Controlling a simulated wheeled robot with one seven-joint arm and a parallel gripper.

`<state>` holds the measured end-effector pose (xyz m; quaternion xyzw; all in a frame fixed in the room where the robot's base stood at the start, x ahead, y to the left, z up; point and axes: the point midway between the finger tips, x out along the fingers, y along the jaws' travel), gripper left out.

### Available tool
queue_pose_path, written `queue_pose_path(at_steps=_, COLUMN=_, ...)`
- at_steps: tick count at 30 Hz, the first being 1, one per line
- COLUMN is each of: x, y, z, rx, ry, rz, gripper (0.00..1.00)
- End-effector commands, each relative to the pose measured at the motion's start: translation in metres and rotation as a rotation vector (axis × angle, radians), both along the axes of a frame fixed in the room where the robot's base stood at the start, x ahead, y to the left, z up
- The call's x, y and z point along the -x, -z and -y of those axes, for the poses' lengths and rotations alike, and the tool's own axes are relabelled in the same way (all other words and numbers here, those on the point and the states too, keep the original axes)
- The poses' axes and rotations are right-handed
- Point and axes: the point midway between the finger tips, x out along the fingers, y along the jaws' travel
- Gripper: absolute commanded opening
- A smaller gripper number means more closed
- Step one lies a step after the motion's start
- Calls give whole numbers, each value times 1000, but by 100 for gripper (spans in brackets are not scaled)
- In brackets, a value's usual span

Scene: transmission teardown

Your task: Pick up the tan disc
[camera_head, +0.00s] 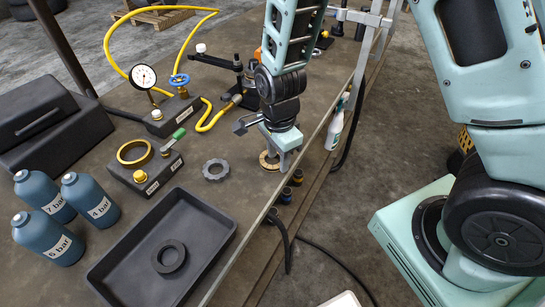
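The tan disc (267,160) lies flat on the dark workbench near its right edge. It looks like a flat ring, and most of it is hidden by my gripper. My gripper (283,163) points down right over it, with a pale green finger in front of the disc's right side. The fingertips are at about disc height. I cannot tell whether the fingers touch the disc, or how far apart they are.
A grey notched ring (215,170) lies left of the disc. A black tray (118,272) holding a dark ring (170,257) is at the front. Left are blue bottles (90,199), a gauge block (173,116) with a yellow hose, and a fixture (146,173). A metal rail (322,128) edges the bench.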

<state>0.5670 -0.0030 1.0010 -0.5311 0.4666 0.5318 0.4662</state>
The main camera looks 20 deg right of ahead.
Motion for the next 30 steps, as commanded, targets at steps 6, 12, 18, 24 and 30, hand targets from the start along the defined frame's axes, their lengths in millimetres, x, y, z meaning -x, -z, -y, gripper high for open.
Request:
queue_pose_path(at_steps=6, x=0, y=18, z=0, rx=0, ry=1, rz=-1, gripper=39)
queue_pose_path(at_steps=12, x=0, y=19, z=0, rx=0, ry=0, rz=1, gripper=39)
queue_pose_path(at_steps=18, x=0, y=19, z=0, rx=0, ry=0, rz=1, gripper=0)
queue_pose_path(at_steps=24, x=0, y=19, z=0, rx=0, ry=0, rz=1, gripper=0)
queue_pose_path(at_steps=30, x=-1, y=15, z=0, rx=0, ry=-1, rz=3, gripper=0)
